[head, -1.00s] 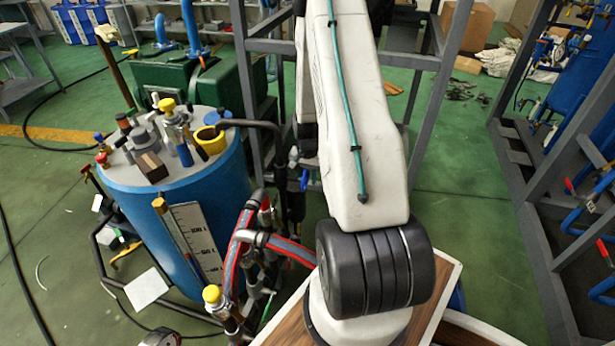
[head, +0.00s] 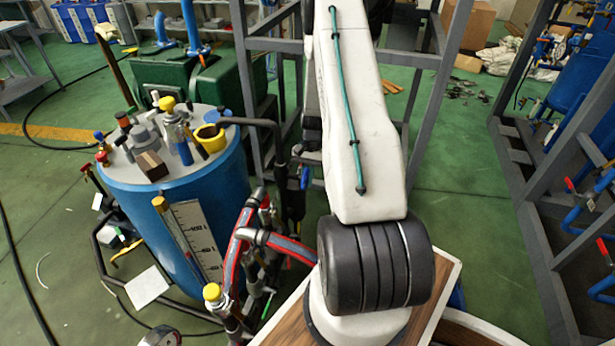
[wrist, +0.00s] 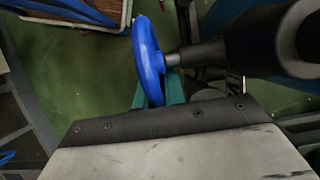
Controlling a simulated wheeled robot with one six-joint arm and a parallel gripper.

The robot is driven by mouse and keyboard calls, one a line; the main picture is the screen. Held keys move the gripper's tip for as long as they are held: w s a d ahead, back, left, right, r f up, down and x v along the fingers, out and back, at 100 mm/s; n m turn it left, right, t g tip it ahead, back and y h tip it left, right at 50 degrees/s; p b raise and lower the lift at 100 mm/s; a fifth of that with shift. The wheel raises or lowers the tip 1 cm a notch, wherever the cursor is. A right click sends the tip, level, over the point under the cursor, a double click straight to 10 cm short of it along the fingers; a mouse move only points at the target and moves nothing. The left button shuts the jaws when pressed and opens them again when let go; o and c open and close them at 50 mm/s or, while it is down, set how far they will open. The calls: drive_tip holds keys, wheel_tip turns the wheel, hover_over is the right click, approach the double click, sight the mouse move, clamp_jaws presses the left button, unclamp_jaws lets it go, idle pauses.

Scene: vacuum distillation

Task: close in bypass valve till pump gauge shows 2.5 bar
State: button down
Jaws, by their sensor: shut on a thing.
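A blue handwheel (wrist: 150,60) is seen nearly edge-on in the wrist view. Its shaft runs right into a thick black valve body (wrist: 265,42). My gripper (wrist: 157,92) has teal fingers, one on either side of the wheel's lower rim, and is shut on it. The dark edge of my gripper's mount hides the lower part of the fingers. In the head view my white arm hides the gripper. A small round gauge (head: 160,337) shows at the bottom edge of the head view, cut off, and its reading cannot be made out. I cannot tell whether it is the pump gauge.
A blue vessel (head: 185,220) with fittings on its lid stands at left. Red and grey pipes (head: 243,245) run close beside my arm. Grey steel frames stand behind (head: 255,80) and at right (head: 535,230). Green floor (head: 465,215) is clear between my arm and the right frame.

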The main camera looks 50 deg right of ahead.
drive_tip(key=c, duration=1.5)
unclamp_jaws()
drive_tip(key=v, duration=0.7)
drive_tip(key=shift+d+r, duration=0.2)
drive_tip(key=shift+r, duration=0.15)
drive_tip(key=shift+w, duration=0.1)
